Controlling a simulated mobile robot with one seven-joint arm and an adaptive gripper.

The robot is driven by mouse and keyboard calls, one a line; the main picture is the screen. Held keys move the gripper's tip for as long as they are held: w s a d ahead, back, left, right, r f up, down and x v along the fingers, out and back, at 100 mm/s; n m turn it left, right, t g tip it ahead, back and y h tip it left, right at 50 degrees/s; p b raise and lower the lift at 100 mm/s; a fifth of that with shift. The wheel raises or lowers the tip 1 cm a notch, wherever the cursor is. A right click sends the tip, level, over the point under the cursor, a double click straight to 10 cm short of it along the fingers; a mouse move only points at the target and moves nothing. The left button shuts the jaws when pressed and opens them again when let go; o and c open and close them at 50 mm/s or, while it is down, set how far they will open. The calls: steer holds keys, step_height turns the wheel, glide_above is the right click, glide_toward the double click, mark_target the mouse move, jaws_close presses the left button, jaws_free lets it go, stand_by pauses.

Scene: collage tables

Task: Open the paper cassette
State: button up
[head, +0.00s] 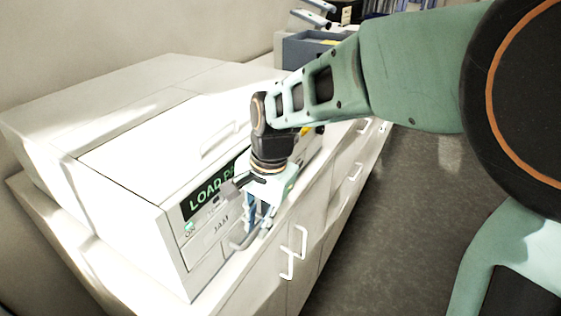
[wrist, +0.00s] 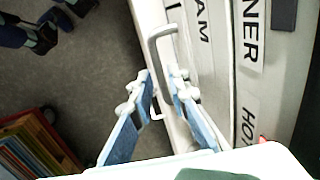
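A white printer (head: 130,150) stands on a white cabinet. Its front has a dark green sign (head: 212,187) reading "LOAD PA…", partly hidden by my gripper, and a "JAM" label (head: 221,225) below it. A lower front panel (head: 206,271) has a grey bar handle (head: 240,244); which panel is the cassette I cannot tell for sure. My gripper (head: 257,222) points down in front of the printer, close to this handle. In the wrist view my gripper (wrist: 163,82) is open, and a grey handle (wrist: 152,50) runs between its fingertips. Contact is not clear.
White cabinet doors with handles (head: 296,250) lie below the printer. A grey bin (head: 304,48) stands behind my arm. Grey floor (head: 420,190) is open at the right. A shelf of colourful books (wrist: 32,150) and dark chair-like feet (wrist: 40,35) show in the wrist view.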

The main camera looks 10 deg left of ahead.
steer(key=shift+a+f, duration=0.15)
steer(key=shift+f, duration=0.35)
jaws_close()
